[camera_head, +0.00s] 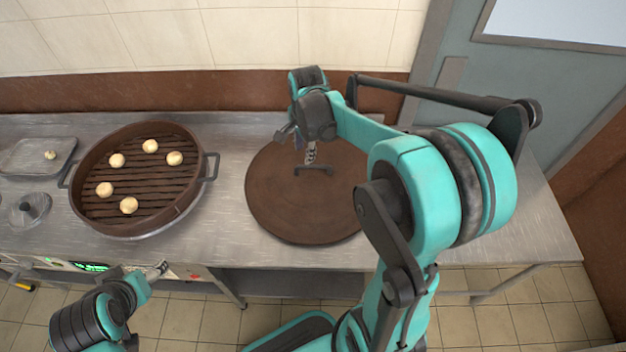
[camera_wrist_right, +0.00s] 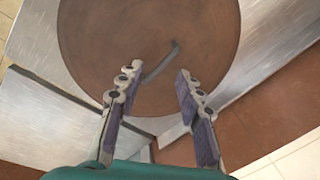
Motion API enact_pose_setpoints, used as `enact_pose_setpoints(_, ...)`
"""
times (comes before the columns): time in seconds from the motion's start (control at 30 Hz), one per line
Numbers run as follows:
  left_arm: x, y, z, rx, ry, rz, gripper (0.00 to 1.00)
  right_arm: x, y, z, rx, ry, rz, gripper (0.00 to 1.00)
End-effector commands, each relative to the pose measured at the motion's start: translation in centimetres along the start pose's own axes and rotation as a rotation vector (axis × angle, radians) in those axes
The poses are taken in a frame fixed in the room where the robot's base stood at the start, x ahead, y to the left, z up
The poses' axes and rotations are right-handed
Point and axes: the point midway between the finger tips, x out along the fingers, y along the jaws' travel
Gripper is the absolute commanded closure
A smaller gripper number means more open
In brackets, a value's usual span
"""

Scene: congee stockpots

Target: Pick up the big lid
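The big lid (camera_head: 290,205) is a round brown disc lying flat on the metal counter, right of the steamer. Its dark bar handle (camera_head: 313,169) stands near the middle. My right gripper (camera_head: 311,152) is above the lid, close to the handle. In the right wrist view the big lid (camera_wrist_right: 150,35) fills the top, and its handle (camera_wrist_right: 161,62) lies ahead, between and beyond the fingers. The right gripper (camera_wrist_right: 158,82) is open there with nothing between its fingertips. My left gripper (camera_head: 158,270) is at the lower left, in front of the counter; its fingers are too small to read.
A round brown steamer (camera_head: 138,217) with several pale buns stands left of the lid. A metal tray (camera_head: 20,157) with a bun and a small lid (camera_head: 30,207) are at the far left. The tiled wall (camera_head: 250,38) bounds the back. Bare counter (camera_head: 228,190) separates steamer and lid.

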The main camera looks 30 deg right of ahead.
Motion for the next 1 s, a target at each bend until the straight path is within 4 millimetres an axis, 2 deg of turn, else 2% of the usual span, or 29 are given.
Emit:
enact_pose_setpoints(0.1, 0.0, 0.0, 0.0, 0.000, 0.000, 0.000, 0.32, 3.1, -1.6, -2.3, 0.225, -0.006, 0.067, 0.64)
enact_pose_setpoints(0.2, 0.0, 0.0, 0.0, 0.000, 0.000, 0.000, 0.32, 5.1, -2.2, -3.5, 0.370, -0.005, 0.112, 0.64)
enact_pose_setpoints(0.33, 0.0, 0.0, 0.0, 0.000, 0.000, 0.000, 0.32, 6.8, -2.5, -4.6, 0.487, -0.001, 0.147, 0.64)
enact_pose_setpoints(0.77, 1.4, 0.0, 1.0, 0.000, 0.000, 0.000, 0.32, 11.1, -1.9, -4.6, 0.534, 0.002, 0.161, 0.64)
enact_pose_setpoints(1.0, 3.0, 0.0, 2.1, 0.000, 0.000, 0.000, 0.32, 14.6, -1.1, -4.3, 0.533, 0.002, 0.160, 0.64)
